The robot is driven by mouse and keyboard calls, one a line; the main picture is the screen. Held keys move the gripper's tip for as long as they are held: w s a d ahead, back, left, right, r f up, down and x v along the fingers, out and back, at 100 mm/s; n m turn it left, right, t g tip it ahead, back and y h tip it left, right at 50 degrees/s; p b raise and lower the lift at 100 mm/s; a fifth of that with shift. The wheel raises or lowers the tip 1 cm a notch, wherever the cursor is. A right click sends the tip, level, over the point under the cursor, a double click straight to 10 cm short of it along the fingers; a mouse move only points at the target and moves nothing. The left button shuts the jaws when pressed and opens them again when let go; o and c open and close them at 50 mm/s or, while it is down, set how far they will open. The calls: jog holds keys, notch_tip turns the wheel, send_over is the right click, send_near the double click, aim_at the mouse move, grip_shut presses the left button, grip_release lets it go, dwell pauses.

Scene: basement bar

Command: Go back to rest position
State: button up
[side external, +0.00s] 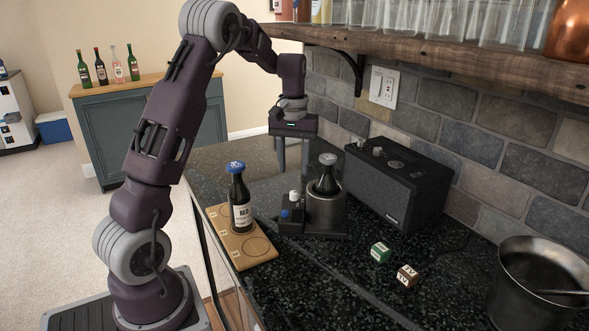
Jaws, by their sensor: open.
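My gripper (293,155) hangs above the far part of the dark speckled counter (345,285), fingers pointing down. It is open and empty. A dark bottle with a blue cap and white label (239,200) stands upright on a wooden board with marked circles (258,255), left of the device. My gripper appears to touch nothing.
A wooden shelf (430,62) with glasses overhangs the counter. A black speaker (395,185) stands against the stone wall. The counter's front middle is clear.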

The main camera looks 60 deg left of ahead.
jog(key=s+d+r+m+t, duration=0.1)
jog(key=s+d+r+m, duration=0.1)
jog(key=s+d+r, duration=0.45)
jog(key=s+d+r+m+t, duration=0.15)
jog(key=d+r, duration=0.25)
jog(key=d, duration=0.5)
jog(key=s+d+m+t, duration=0.3)
jog(key=s+d, duration=0.6)
jog(key=s, duration=0.6)
jog(key=f+m, duration=0.1)
jog(key=m, duration=0.1)
jog(key=shift+s+m, duration=0.2)
jog(key=shift+m, duration=0.15)
jog(key=shift+r, duration=0.1)
